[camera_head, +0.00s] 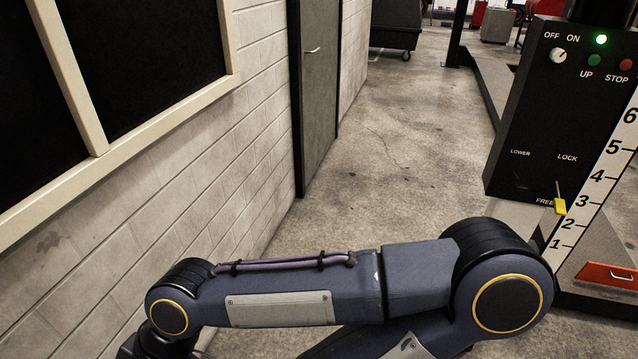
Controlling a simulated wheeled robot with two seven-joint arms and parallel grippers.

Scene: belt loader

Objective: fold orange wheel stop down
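No wheel stop can be clearly made out in the head view. An orange-red panel (607,275) with a pale curved handle shows low at the right edge; I cannot tell whether it is part of a wheel stop. One of my arms lies across the bottom of the view, with its far end running out at the lower left. Neither of my grippers is in view.
A black control box (540,110) stands at the right, with a lit green lamp, a yellow-tipped lever (560,204) and a numbered scale (597,178). A block wall (180,170) and grey door (318,90) line the left. The concrete floor (410,140) between is clear.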

